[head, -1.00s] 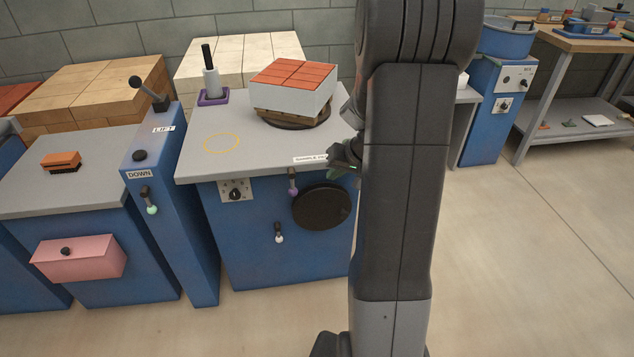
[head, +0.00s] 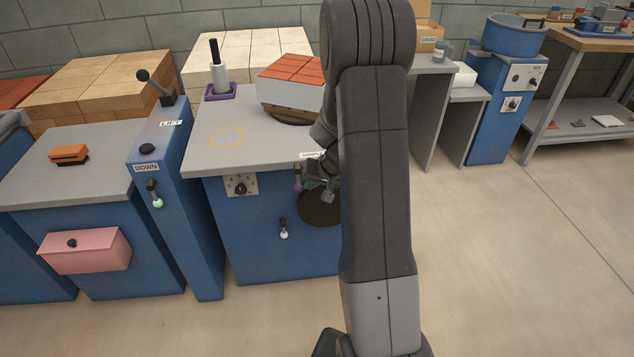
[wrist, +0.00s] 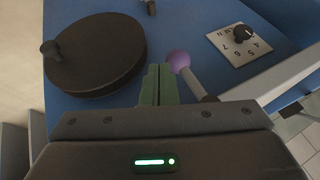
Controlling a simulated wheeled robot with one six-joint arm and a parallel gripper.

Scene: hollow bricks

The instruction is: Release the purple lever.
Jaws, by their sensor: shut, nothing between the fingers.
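The purple lever (wrist: 180,62) shows in the wrist view as a purple ball on a grey rod, on the blue front of the cabinet. In the head view the lever (head: 298,180) hangs below the tabletop's front edge, partly beside my gripper. My gripper (wrist: 156,72) is shut and empty. Its green fingertips are just left of the purple ball in the wrist view; I cannot tell whether they touch it. In the head view my gripper (head: 328,190) is in front of the dark round disc.
A dark handwheel (wrist: 98,58) is left of the fingers in the wrist view. A numbered dial (wrist: 240,42) is to the right. A white-tipped lever (head: 284,230) is lower on the cabinet. The floor at right is clear.

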